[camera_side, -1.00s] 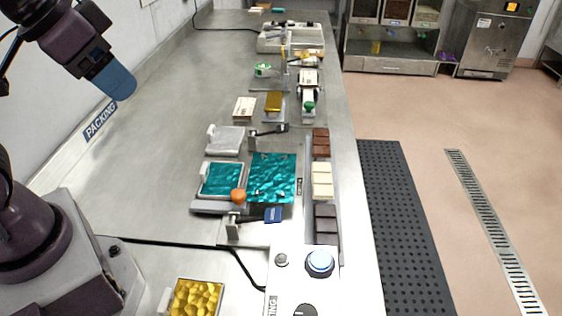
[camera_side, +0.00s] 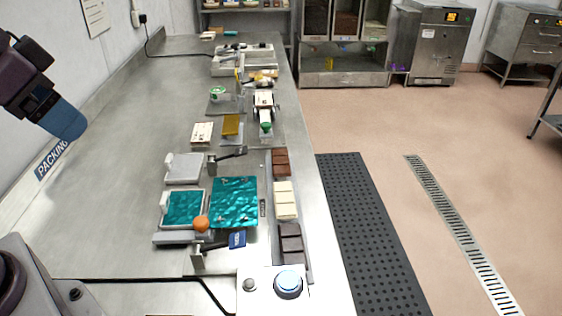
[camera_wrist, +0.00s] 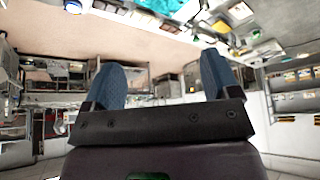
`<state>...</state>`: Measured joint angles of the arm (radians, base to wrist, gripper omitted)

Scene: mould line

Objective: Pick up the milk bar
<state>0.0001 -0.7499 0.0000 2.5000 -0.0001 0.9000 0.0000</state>
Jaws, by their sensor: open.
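The milk bar appears to be the medium-brown chocolate bar (camera_side: 281,162), lying at the far end of a row of three bars along the bench's right side in the side view. A cream bar (camera_side: 285,200) lies in the middle of the row and a dark bar (camera_side: 291,243) lies nearest. My gripper (camera_side: 68,122) is raised at the upper left, well away from the bars. In the wrist view my gripper (camera_wrist: 160,78) has its two blue fingers wide apart with nothing between them.
Left of the bars are a teal foil sheet (camera_side: 234,203), a teal-filled mould (camera_side: 184,209), an orange knob (camera_side: 201,223) and a lever with a blue tag (camera_side: 237,240). The left bench is clear.

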